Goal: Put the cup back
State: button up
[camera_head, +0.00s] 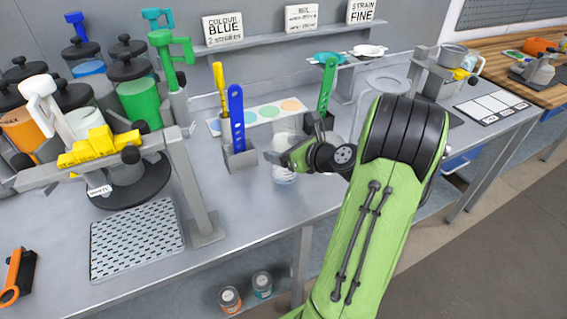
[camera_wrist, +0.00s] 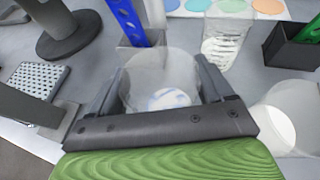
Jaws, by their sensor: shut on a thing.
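A clear cup with white and some blue in its bottom sits between the two fingers of my gripper (camera_wrist: 160,68) in the wrist view; the cup (camera_wrist: 161,84) is seen from above. In the head view my gripper (camera_head: 287,158) is shut on the cup (camera_head: 284,174) above or at the bench edge; I cannot tell if its base touches the bench. Another clear cup (camera_wrist: 226,36) stands behind it. A further clear cup with white content (camera_wrist: 290,118) is at the right, close to my gripper.
A black holder (camera_wrist: 293,48) is at the right. A colour-dot card (camera_head: 262,113) lies behind. The dispenser carousel and perforated tray (camera_head: 137,238) are at the left.

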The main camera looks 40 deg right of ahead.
notch_tip(320, 180, down, 3)
jog(key=shift+b, duration=0.5)
jog(key=shift+r, duration=0.1)
jog(key=o, duration=1.1)
